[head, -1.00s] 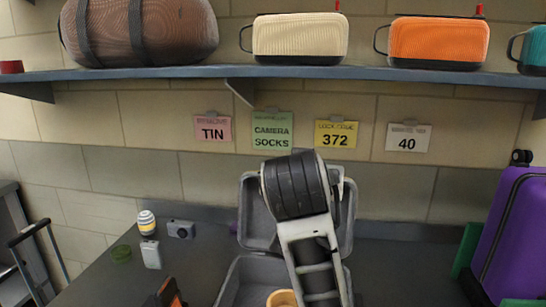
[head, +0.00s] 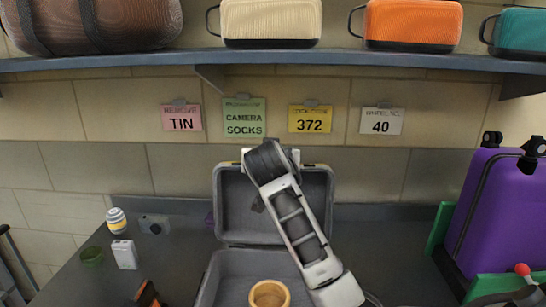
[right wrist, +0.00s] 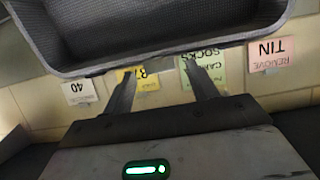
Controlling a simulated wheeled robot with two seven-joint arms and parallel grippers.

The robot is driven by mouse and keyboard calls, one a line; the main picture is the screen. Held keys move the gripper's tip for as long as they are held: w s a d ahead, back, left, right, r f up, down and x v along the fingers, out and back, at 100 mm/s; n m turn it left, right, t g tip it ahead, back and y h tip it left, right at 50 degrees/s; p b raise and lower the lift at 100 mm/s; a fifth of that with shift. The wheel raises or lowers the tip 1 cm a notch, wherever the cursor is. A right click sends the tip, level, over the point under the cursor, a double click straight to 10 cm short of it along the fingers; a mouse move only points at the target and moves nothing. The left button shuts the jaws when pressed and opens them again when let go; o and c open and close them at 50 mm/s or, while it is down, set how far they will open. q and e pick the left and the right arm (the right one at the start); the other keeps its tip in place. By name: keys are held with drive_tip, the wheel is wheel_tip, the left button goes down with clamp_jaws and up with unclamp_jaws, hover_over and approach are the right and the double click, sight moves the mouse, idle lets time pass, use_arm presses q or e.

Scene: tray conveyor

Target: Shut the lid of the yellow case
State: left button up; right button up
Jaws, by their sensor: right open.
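The case stands open on the counter in the head view, with a grey-lined base (head: 222,268) and a raised lid (head: 318,205) at the back. Only small yellow traces show at the lid's top edge. A round tan wooden cup (head: 269,294) is in the base. My right arm crosses in front of the lid, its wrist near the lid's top edge; its fingers are hidden there. In the right wrist view, my right gripper (right wrist: 160,78) is open and empty, fingertips close to the lid's rim (right wrist: 160,60); contact is unclear.
A striped jar (head: 116,221), a grey camera (head: 154,224), a white box (head: 125,254) and a green ring-like item (head: 92,255) lie left of the case. A purple suitcase (head: 500,215) stands right. A shelf (head: 400,60) with bags runs above. Notes hang on the wall behind.

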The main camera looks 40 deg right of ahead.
use_arm(q)
drive_tip(key=shift+a, duration=0.1)
use_arm(e)
drive_tip(key=shift+w+d+f, duration=0.25)
drive_tip(key=shift+w+d, duration=0.15)
drive_tip(key=shift+w, duration=0.1)
